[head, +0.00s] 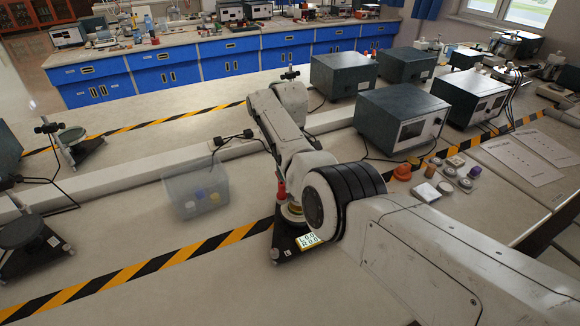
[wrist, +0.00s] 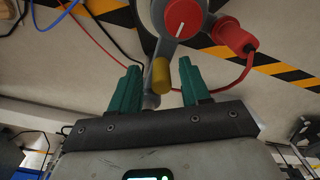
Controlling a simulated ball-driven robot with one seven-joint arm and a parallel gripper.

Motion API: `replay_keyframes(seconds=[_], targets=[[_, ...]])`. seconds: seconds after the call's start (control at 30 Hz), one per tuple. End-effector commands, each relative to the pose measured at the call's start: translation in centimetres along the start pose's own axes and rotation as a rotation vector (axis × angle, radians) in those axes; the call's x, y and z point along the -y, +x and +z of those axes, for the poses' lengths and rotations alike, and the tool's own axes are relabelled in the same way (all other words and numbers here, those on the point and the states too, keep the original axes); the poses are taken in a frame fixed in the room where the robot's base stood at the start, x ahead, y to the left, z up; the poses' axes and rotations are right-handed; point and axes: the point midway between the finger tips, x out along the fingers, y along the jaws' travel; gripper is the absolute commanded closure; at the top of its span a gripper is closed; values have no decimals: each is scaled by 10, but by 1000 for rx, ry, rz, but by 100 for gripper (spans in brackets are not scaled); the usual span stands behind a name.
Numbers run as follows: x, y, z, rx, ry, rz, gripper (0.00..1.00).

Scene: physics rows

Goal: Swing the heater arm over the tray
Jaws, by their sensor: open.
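In the wrist view my gripper (wrist: 160,85) is open, with its two green fingers spread. A yellow cylindrical peg (wrist: 162,75) stands between them, and I see no finger touching it. Just beyond it is a grey fixture with a red dial (wrist: 182,16), which looks like the heater arm, with a red plug (wrist: 236,36) and red lead at its right. In the head view a red part (head: 281,190) shows above a black-footed stand (head: 284,246), partly hidden by my arm. My gripper is hidden or not distinguishable there. I cannot identify the tray for certain.
A clear plastic bin (head: 177,195) with small coloured items stands left of my arm. Two black-footed stands (head: 74,140) (head: 22,232) are at the left. Grey instrument boxes (head: 403,118) crowd the right. Cables cross the bench.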

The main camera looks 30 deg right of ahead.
Motion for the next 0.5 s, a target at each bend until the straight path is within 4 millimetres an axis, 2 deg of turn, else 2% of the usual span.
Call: replay_keyframes(seconds=[0.17, 0.5], targets=[[0, -8, 0, -1, 0, 1, 53], [-1, -68, -1, -3, 0, 2, 53]])
